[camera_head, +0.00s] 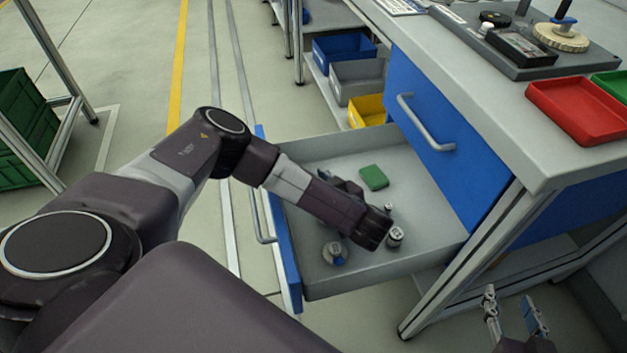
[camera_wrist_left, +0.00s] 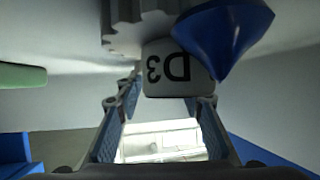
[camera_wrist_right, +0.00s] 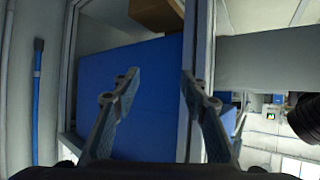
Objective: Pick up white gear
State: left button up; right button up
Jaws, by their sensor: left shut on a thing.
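A cream-white gear (camera_head: 562,36) lies on a grey board on the workbench at the upper right. In the left wrist view, my left gripper (camera_wrist_left: 170,93) is shut on a pale piece marked D3 (camera_wrist_left: 165,75). A pale ribbed part (camera_wrist_left: 135,28) and a blue pointed part (camera_wrist_left: 225,35) are close by it. In the head view my left arm reaches over the open drawer and hides the left fingertips and the held piece. My right gripper (camera_head: 517,312) is open and empty at the lower right, below the bench; its spread fingers also show in the right wrist view (camera_wrist_right: 160,78).
The drawer (camera_head: 425,190) holds a green block (camera_head: 373,177), a small metal part (camera_head: 395,237) and a grey and blue part (camera_head: 335,253). A red tray (camera_head: 580,108) is on the bench. Blue, grey and yellow bins (camera_head: 368,110) stand behind. The bench leg (camera_head: 465,265) is near the right gripper.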

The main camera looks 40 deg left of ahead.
pick_arm(q)
notch_tip(320, 180, up, 6)
jog(key=shift+f+p, duration=0.1)
jog(key=shift+p, duration=0.85)
notch_tip(320, 180, up, 3)
jog(key=shift+f+p, duration=0.15)
jog(key=shift+p, duration=0.55)
pick_arm(e)
jog(key=s+d+f+g+h+p, duration=0.1)
jog(key=s+d+f+g, duration=0.25)
jog(key=s, duration=0.45)
jog(key=s+d+f+g+h+p, duration=0.1)
jog(key=s+d+f+g+p, duration=0.1)
jog(key=s+f+g, duration=0.45)
pick_arm(q)
notch_tip(320, 180, up, 12)
jog(key=p, duration=0.1)
jog(key=shift+f+p, duration=0.25)
jog(key=shift+p, duration=0.15)
pick_arm(e)
notch_tip(320, 180, down, 8)
jog(key=shift+a+r+t, duration=0.15)
jog(key=shift+a+t, duration=0.1)
jog(key=shift+t, duration=0.15)
